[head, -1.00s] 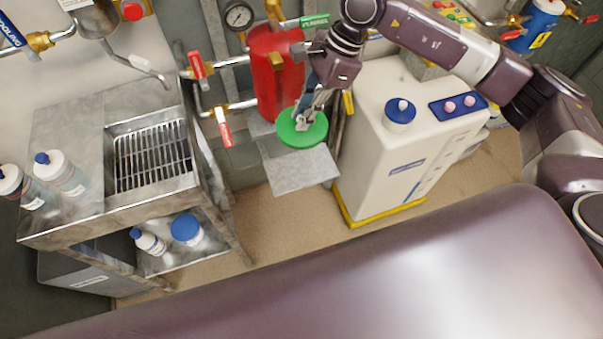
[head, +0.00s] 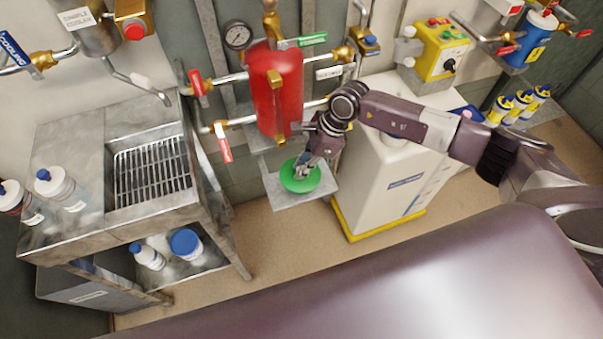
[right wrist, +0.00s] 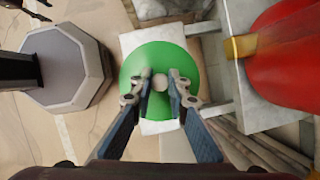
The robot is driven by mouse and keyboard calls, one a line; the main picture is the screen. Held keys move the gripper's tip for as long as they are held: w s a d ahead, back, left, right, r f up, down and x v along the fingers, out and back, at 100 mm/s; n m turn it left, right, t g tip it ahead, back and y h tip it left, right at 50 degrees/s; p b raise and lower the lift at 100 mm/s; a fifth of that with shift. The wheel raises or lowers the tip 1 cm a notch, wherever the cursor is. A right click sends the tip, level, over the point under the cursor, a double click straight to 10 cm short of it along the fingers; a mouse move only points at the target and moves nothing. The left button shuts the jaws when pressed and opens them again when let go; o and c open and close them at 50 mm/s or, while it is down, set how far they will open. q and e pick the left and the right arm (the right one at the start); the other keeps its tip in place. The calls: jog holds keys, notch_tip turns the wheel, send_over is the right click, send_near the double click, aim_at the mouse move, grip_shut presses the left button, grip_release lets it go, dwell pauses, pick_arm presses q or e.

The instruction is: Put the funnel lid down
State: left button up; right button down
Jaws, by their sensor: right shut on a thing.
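The funnel lid is a green disc (head: 299,177) at or just above a small grey shelf (head: 287,203) under the red tank. In the right wrist view the lid (right wrist: 187,57) covers much of the pale shelf (right wrist: 158,128). My right gripper (head: 305,171) reaches down onto the lid from above. In the right wrist view its two fingers (right wrist: 160,87) are shut on the knob at the lid's middle. Whether the lid touches the shelf cannot be told.
The red tank (head: 276,88) with its valves and pipes stands right behind the shelf. A white cabinet (head: 378,183) on a yellow base is at the right. A steel sink bench (head: 70,130) with bottles is at the left.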

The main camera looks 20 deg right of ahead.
notch_tip(320, 180, down, 4)
jog(key=shift+f, duration=0.2)
jog(key=c, duration=1.9)
grip_release()
jog(key=shift+f, duration=0.1)
jog(key=shift+d+r, duration=0.1)
jog(key=shift+r, duration=0.2)
jog(key=b+v, duration=0.1)
jog(key=v, duration=1)
jog(key=shift+d+r, duration=0.1)
jog(key=shift+r, duration=0.2)
